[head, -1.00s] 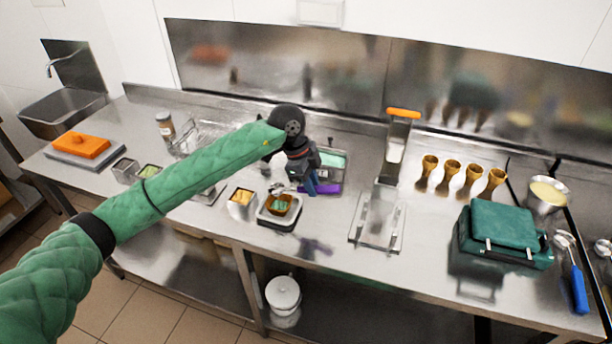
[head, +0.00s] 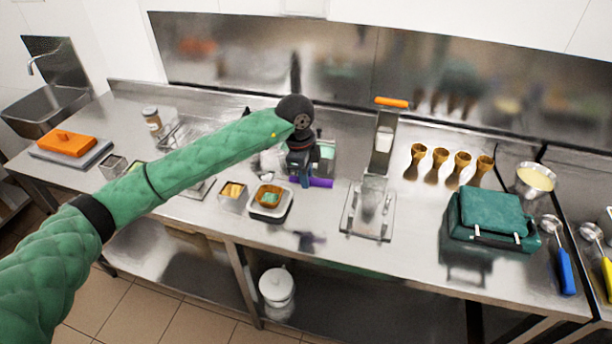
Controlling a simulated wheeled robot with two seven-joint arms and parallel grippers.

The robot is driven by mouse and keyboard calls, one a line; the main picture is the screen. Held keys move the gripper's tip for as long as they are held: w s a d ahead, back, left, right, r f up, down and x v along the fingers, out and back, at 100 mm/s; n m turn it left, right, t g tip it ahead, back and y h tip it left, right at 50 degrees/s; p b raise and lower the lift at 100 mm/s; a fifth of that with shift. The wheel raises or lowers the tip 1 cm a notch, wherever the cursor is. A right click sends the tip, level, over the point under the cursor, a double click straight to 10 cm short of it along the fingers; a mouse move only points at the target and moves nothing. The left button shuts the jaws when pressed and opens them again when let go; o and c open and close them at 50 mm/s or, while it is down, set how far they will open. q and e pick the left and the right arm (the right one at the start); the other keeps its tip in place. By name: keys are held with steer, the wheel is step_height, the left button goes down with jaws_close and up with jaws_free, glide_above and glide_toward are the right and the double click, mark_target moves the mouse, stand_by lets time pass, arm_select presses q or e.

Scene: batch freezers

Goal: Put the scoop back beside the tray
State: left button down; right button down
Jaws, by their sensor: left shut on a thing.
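My left gripper (head: 303,176) is shut on the purple handle of the scoop (head: 320,183). The gripper points down, above the counter's front half. The scoop's head is not clear in this view. Behind the gripper, partly hidden by it, is the metal tray with mint-green contents (head: 328,151). A brown bowl (head: 258,197) with a mint-green portion in it sits on a small white-topped scale (head: 283,212), left of the gripper. My right gripper is not in view.
A small pan of yellow pieces (head: 232,190) stands left of the scale. A clear stand with an orange-topped upright (head: 367,212) is to the right. Several cones (head: 440,157) and a teal case (head: 493,218) stand farther right. The counter front below the gripper is clear.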

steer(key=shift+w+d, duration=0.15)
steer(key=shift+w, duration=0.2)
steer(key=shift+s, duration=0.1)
